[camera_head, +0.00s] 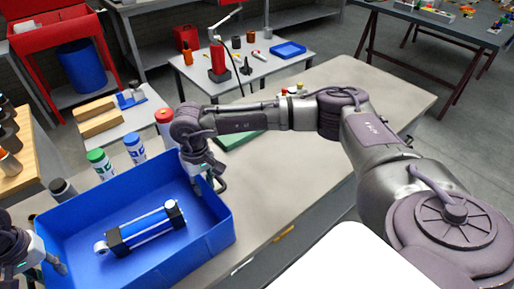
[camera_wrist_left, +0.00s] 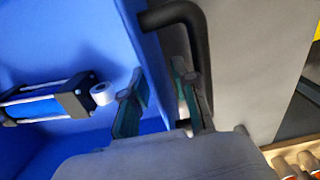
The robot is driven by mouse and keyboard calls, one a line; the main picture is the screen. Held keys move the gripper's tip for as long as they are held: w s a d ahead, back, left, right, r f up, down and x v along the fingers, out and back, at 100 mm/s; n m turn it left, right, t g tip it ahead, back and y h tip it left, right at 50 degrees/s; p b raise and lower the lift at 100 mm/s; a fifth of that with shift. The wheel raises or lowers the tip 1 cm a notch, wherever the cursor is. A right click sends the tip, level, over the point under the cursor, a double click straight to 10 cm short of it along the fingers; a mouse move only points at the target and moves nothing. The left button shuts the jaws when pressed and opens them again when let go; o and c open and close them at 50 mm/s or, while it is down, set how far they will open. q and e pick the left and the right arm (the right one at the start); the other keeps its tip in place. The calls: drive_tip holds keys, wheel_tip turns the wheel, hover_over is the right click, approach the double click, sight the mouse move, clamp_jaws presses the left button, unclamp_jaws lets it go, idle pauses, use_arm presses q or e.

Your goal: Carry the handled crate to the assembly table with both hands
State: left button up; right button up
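The blue crate (camera_head: 185,258) stands on a long grey-topped bench (camera_head: 290,150) with a blue and black cylinder (camera_head: 145,228) lying inside. In the left wrist view its blue wall (camera_wrist_left: 152,60) carries a black handle (camera_wrist_left: 180,14) on the outer side. My left gripper (camera_head: 48,268) is at the crate's left end. In the left wrist view its fingers (camera_wrist_left: 160,103) are apart, one inside the wall and one outside by the handle. My right gripper (camera_head: 212,182) is at the crate's right end, at the rim; its finger gap and that end's handle are unclear.
Bottles with green (camera_head: 100,163), blue (camera_head: 135,148) and red (camera_head: 166,125) caps stand behind the crate. A green flat item (camera_head: 238,139) lies beyond my right arm. A small grey table (camera_head: 240,72) with a blue tray (camera_head: 288,50) stands farther back. The bench's right part is clear.

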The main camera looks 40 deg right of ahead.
sight(43, 267)
use_arm(q)
wheel_tip(43, 267, up, 5)
drive_tip(key=shift+r, duration=0.2)
drive_tip(key=shift+d, duration=0.1)
use_arm(e)
wheel_tip(43, 267, up, 12)
drive_tip(key=shift+f, duration=0.1)
use_arm(q)
drive_tip(key=shift+r, duration=0.1)
use_arm(e)
drive_tip(key=shift+r, duration=0.2)
idle(0.4)
